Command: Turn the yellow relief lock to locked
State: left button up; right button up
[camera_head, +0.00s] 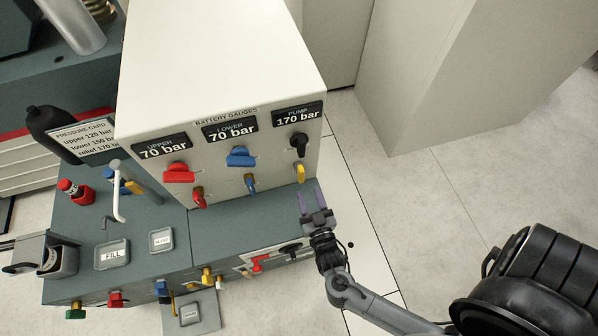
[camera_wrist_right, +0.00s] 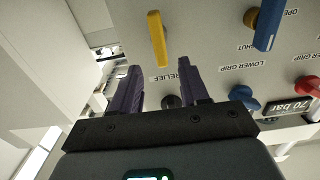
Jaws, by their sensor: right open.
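The yellow relief lock (camera_head: 300,173) is a small yellow lever low on the right of the pale gauge cabinet's front, below a black knob (camera_head: 300,143). In the right wrist view the yellow lever (camera_wrist_right: 157,40) stands nearly upright in the picture, just beyond the fingers, near the upside-down RELIEF label (camera_wrist_right: 183,75). My right gripper (camera_head: 311,199) is open and empty, just below and in front of the lever, apart from it. Its two purple fingers (camera_wrist_right: 158,88) point toward the panel. My left gripper is not in view.
A blue lower-grip lever (camera_head: 250,184) and a red lever (camera_head: 199,198) sit left of the lock. Larger red (camera_head: 178,173) and blue (camera_head: 240,157) knobs are above them. The grey bench (camera_head: 220,232) is below. Open floor (camera_head: 440,190) lies to the right.

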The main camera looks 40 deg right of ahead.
aim_at(302, 177)
jog(key=b+x, duration=0.1)
jog(key=x, duration=0.8)
jog(key=shift+s+b, duration=0.1)
jog(key=shift+b, duration=0.2)
jog(key=shift+c, duration=0.2)
grip_shut()
